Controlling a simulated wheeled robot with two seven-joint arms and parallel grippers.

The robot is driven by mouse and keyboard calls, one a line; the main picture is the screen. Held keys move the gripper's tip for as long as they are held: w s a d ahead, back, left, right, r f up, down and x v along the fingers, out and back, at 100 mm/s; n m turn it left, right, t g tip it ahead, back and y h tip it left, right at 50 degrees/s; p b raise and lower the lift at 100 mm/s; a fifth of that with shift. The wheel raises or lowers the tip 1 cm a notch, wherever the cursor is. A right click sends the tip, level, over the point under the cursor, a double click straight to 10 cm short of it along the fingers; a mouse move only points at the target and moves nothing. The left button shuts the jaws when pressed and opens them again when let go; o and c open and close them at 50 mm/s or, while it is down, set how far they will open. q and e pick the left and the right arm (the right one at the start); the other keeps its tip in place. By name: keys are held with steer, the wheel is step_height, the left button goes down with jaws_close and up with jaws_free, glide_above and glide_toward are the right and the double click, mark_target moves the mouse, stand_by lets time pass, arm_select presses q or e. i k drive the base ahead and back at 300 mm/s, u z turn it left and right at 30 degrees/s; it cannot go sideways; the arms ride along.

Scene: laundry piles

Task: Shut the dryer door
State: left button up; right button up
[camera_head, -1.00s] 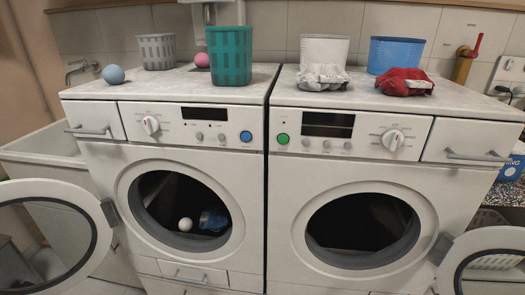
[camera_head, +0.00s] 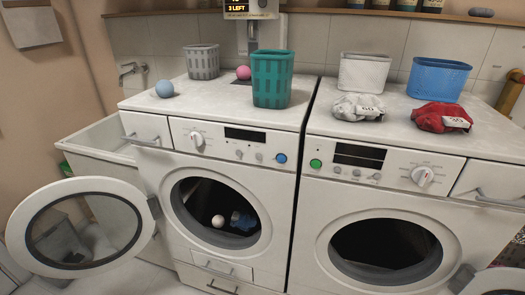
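Two white front-loading machines stand side by side, and the frames do not show clearly which is the dryer. The left machine (camera_head: 215,147) has a blue button, and the right machine (camera_head: 325,184) has a green one. The left machine's round door (camera_head: 18,228) stands wide open, swung out to the left. The right machine's door (camera_head: 497,285) is also open, at the lower right corner and partly cut off. A white ball (camera_head: 218,221) and a blue cloth (camera_head: 243,221) lie in the left drum. The right drum looks dark and empty. Neither gripper shows.
A grey basket (camera_head: 202,62), teal basket (camera_head: 271,79), white basket (camera_head: 363,72), blue basket (camera_head: 438,79), balls, and white (camera_head: 357,107) and red (camera_head: 441,117) cloth bundles stand on the machine tops. A sink (camera_head: 95,140) is at left, behind the open door.

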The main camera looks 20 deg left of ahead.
mark_target(20, 244)
steer(key=u, duration=3)
steer(key=i, duration=1.7)
steer(key=z, duration=1.6)
